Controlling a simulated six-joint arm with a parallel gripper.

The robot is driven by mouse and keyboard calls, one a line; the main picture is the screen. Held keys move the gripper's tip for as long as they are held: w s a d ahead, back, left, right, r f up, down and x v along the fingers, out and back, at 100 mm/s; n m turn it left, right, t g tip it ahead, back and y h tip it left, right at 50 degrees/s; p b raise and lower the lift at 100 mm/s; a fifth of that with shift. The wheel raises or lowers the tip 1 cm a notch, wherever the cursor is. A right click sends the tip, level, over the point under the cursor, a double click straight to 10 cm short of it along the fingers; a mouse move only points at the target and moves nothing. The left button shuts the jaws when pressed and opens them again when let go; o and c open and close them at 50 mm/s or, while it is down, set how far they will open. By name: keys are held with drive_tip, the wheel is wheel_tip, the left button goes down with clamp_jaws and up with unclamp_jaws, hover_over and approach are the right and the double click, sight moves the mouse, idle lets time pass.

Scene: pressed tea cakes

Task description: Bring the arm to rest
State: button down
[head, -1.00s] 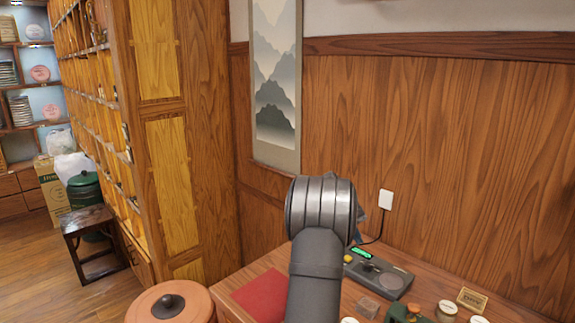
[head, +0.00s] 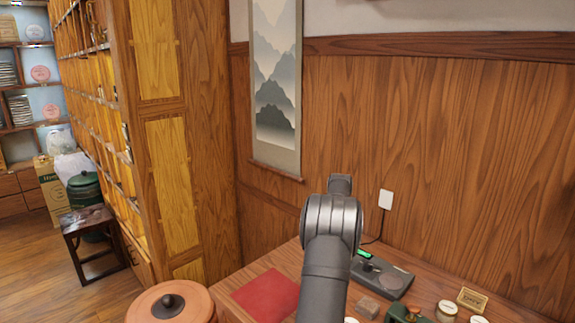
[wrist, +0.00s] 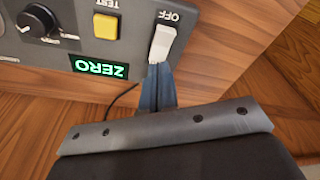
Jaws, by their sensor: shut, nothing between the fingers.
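My gripper (wrist: 157,76) shows in the wrist view as two narrow blue fingers pressed together, with nothing between them. Their tips overlap the lower end of a white switch (wrist: 163,42) marked OFF; I cannot tell whether they touch it. The switch is on a grey device (wrist: 120,20) with a green ZERO display (wrist: 101,68), a yellow TEST button (wrist: 105,26) and a black knob (wrist: 38,20). In the head view my grey arm rises at the lower middle and hides the fingers. The device (head: 393,283) lies just right of it.
A red mat (head: 266,294) lies on the wooden table left of my arm. A small block (head: 367,308), a green object (head: 404,313) and small round tins (head: 447,308) stand at the front right. A white wall box (head: 386,199) has a cable running down. A lidded clay vessel (head: 190,306) stands lower left.

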drive_tip(key=shift+r, duration=2.3)
drive_tip(key=shift+f, duration=0.6)
wheel_tip(320, 180, down, 4)
drive_tip(key=shift+f, duration=0.2)
wheel_tip(320, 180, up, 6)
drive_tip(key=shift+s+d+f+n+g+h, duration=0.15)
drive_tip(key=shift+s+d+n+h, duration=0.2)
drive_tip(key=shift+s+d+h, duration=0.3)
drive_tip(key=shift+s+d+r+n+g+h, duration=0.1)
drive_tip(key=shift+s+d+n+g+h, duration=0.1)
drive_tip(key=shift+s+d+n+h, duration=0.45)
drive_tip(key=shift+s+d+f+n+g+h, duration=0.15)
drive_tip(key=shift+s+d+h, duration=0.2)
drive_tip(key=shift+s, duration=0.6)
drive_tip(key=shift+a+r, duration=0.1)
